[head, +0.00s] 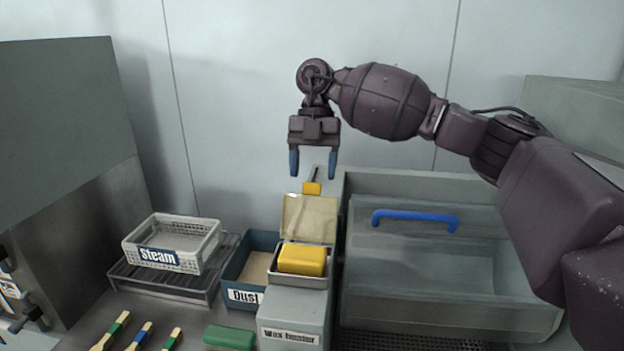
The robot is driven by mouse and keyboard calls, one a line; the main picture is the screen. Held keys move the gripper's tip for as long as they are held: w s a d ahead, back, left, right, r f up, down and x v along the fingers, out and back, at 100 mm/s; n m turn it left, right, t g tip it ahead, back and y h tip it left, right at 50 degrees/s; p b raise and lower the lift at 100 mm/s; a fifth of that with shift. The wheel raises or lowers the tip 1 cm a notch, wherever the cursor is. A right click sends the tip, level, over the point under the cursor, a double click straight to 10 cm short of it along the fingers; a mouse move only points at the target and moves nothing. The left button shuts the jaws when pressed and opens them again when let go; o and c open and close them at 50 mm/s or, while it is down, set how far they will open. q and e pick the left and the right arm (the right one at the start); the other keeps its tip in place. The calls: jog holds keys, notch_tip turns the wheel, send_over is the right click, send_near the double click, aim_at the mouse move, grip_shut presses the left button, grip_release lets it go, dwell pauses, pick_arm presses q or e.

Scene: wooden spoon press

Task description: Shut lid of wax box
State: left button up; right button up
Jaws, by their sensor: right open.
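The wax box is a grey metal box (296,302) with a label that seems to read "Wax heater". Its lid (309,219) stands raised at the back, leaning near upright. A yellow block (302,259) sits in the open top tray. A small yellow piece (312,188) with a dark rod shows just above the lid's top edge. My right gripper (313,165) is open and empty, its blue-tipped fingers pointing down, above the lid and apart from it in the picture. My left gripper is not in view.
A blue bin labelled "Dust" (243,296) stands left of the wax box. A white "Steam" basket (140,248) sits on a rack (204,292). A large grey bin with a blue handle (415,217) stands right. Brushes (139,336) and a green block (229,337) lie in front.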

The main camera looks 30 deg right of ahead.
aim_at(310, 211)
jog(key=shift+x, duration=1.35)
grip_shut()
